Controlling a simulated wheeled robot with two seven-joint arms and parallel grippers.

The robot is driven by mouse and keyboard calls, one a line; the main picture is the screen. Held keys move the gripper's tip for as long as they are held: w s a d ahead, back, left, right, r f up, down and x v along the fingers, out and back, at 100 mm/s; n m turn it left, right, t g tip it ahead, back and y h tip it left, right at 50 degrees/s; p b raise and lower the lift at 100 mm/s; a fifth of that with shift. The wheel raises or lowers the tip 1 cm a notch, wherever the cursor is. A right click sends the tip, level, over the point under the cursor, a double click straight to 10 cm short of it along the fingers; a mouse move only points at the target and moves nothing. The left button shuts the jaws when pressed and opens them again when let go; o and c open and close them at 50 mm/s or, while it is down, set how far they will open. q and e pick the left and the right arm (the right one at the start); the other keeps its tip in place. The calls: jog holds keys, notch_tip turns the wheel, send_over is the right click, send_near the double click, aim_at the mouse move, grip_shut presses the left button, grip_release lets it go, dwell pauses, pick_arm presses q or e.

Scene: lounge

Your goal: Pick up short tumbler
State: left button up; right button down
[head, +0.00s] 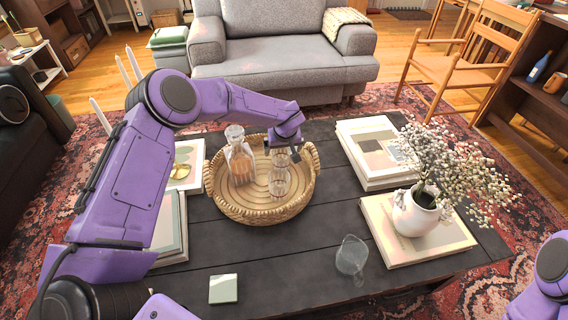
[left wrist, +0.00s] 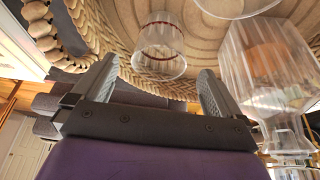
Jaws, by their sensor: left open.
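Two clear glass tumblers stand in the round woven tray (head: 235,212) on the dark coffee table. The nearer tumbler (head: 279,184) is plain to see; the farther one (head: 280,158) is partly hidden by my left gripper (head: 285,153). In the left wrist view a clear tumbler with a reddish band (left wrist: 160,48) shows ahead, between the directions of the two fingertips (left wrist: 158,70). A second glass (left wrist: 236,6) is cut off at the top edge. The left gripper is open, with nothing seen gripped. My right gripper is out of view.
A glass decanter (head: 240,160) with amber liquid stands in the tray, left of the tumblers. Another clear glass vessel (head: 351,255) stands on the table (head: 300,268). Books and a flower vase (head: 414,214) are at the right. The table front is mostly clear.

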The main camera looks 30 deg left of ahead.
aim_at(281, 157)
pick_arm(q)
jog(key=shift+x, duration=1.25)
jog(key=b+x, duration=0.1)
jog(key=x, duration=0.4)
jog(key=shift+f, duration=0.15)
jog(key=shift+d, duration=0.1)
jog(key=c, duration=1.1)
